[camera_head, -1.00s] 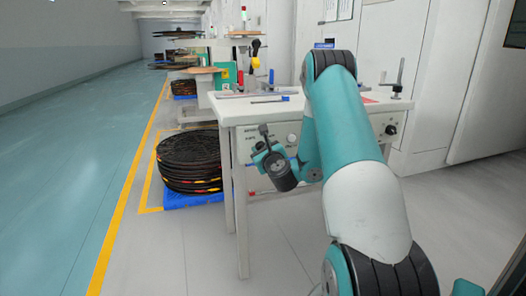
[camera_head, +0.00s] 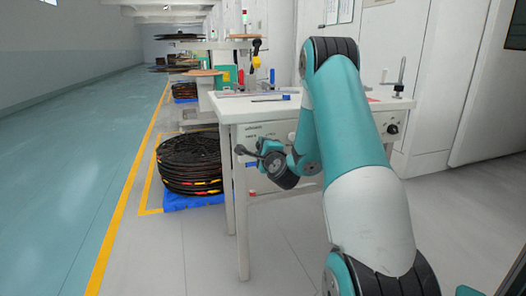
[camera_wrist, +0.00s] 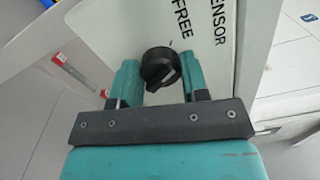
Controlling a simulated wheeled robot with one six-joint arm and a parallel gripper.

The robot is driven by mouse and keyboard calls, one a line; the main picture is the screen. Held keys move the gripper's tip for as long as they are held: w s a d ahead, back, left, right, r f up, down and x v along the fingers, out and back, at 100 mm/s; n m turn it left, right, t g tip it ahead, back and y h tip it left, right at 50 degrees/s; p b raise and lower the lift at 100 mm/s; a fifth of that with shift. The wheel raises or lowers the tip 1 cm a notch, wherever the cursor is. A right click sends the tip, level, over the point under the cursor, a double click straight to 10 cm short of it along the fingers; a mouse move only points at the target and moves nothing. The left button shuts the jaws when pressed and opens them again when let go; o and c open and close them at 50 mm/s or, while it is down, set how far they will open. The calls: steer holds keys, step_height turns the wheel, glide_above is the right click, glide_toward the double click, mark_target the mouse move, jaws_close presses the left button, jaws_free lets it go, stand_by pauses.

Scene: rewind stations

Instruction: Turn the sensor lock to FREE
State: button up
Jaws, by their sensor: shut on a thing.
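The sensor lock is a round black knob (camera_wrist: 161,70) with a raised ridge, on a light panel (camera_wrist: 222,62) printed SENSOR and FREE. A small tick mark shows by the knob's upper edge, near the word FREE. My gripper (camera_wrist: 158,76) has one teal finger on each side of the knob and is shut on it. In the head view my gripper (camera_head: 262,156) is at the front face of the white rewind table (camera_head: 232,190), and the knob is hidden there.
Another black knob (camera_head: 392,129) is on the table's front, right of my arm. A screwdriver-like tool with a blue end (camera_head: 270,99) lies on the table top. A stack of black reels (camera_head: 190,163) stands on a blue pallet (camera_head: 196,201) to the left. The floor in front is clear.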

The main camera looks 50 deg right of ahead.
steer(key=shift+f+n+b, duration=0.15)
steer(key=shift+n+b, duration=0.15)
steer(key=shift+n, duration=0.9)
steer(key=o, duration=0.9)
